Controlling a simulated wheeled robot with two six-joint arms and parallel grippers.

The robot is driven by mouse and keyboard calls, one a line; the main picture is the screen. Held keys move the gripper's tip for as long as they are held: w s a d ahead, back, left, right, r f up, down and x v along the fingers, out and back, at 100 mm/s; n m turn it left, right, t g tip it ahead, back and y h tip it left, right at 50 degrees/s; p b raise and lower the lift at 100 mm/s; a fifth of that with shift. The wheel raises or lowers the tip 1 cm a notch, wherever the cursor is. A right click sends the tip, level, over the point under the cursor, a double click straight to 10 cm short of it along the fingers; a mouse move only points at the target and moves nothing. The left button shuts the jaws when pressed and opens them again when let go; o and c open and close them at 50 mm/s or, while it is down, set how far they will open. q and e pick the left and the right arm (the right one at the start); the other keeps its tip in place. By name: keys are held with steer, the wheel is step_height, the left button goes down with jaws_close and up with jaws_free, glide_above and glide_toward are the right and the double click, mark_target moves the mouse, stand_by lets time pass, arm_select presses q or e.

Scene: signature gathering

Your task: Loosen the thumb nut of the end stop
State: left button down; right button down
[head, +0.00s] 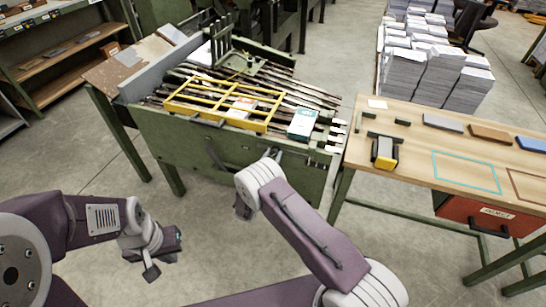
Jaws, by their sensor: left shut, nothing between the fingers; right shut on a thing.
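The green gathering machine (230,150) stands ahead of me, with a yellow frame (222,103) over its rails. An upright green slatted piece (222,45) stands at its far end; I cannot tell whether it is the end stop. The thumb nut is too small or hidden to make out. My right gripper (274,155) is at the machine's near front side, mostly hidden by my own wrist. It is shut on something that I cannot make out. My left gripper (152,271) hangs low over the floor, left of the machine's front, shut and empty, apart from everything.
A wooden table (390,165) at the right holds a yellow-and-black device (384,152) and several flat blocks. A red drawer (485,215) hangs under it. Paper stacks (440,75) stand behind. A shelf (65,55) is at the left. The floor before the machine is free.

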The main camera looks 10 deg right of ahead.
steer(key=n, duration=0.4)
steer(key=shift+n, duration=2.1)
steer(key=c, duration=1.1)
jaws_free()
steer(key=shift+o, duration=0.2)
steer(key=p+v, duration=0.1)
steer(key=v, duration=0.8)
